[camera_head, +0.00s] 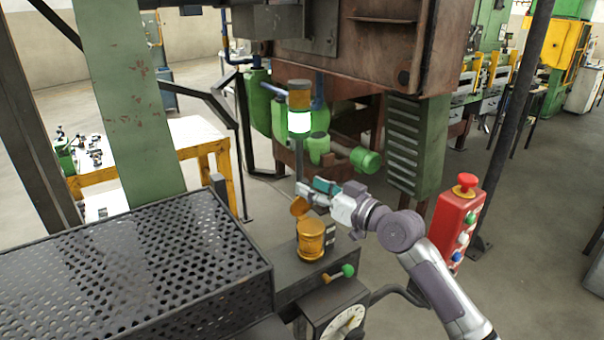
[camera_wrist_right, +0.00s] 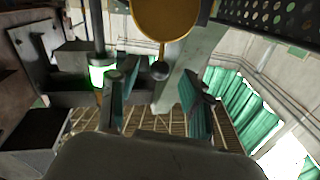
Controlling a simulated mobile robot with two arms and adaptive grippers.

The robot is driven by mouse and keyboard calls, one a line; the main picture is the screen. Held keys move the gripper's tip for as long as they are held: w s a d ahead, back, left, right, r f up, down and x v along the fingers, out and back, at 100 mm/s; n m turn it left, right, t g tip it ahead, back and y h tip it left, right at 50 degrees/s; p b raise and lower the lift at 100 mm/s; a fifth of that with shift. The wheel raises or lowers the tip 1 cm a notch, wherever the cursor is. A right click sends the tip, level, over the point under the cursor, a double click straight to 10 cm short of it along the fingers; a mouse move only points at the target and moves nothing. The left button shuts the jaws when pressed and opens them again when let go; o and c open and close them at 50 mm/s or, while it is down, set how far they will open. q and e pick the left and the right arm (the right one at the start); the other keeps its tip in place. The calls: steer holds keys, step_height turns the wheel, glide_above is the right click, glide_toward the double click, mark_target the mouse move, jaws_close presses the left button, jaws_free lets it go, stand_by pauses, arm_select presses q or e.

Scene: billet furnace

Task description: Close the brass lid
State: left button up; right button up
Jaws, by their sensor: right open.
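The brass lid (camera_head: 299,206) stands raised and tilted at the left edge of the brass pot (camera_head: 311,243), whose body sits on a dark bench top. In the right wrist view the lid (camera_wrist_right: 165,14) fills the top middle, with a thin stem ending in a dark ball knob (camera_wrist_right: 160,71). My right gripper (camera_head: 309,193) is open, above the pot and close to the lid. In the wrist view its fingers (camera_wrist_right: 152,84) are spread, with the knob seen between and beyond them; I cannot tell whether anything touches. My left gripper is not in view.
A perforated black metal box (camera_head: 130,270) stands left of the pot. A green-lit signal lamp (camera_head: 299,122) rises behind it. A green-knobbed lever (camera_head: 340,274) and a dial (camera_head: 345,320) are in front. A red button box (camera_head: 457,222) is at right.

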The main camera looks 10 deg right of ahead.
mark_target(303, 182)
steer(key=x, duration=0.2)
steer(key=shift+w+a+r+p, duration=0.15)
steer(key=shift+w+r+p, duration=0.1)
steer(key=shift+p, duration=0.15)
steer(key=shift+w+a+f, duration=0.2)
steer(key=shift+w, duration=0.1)
steer(key=shift+s+d, duration=0.1)
jaws_close()
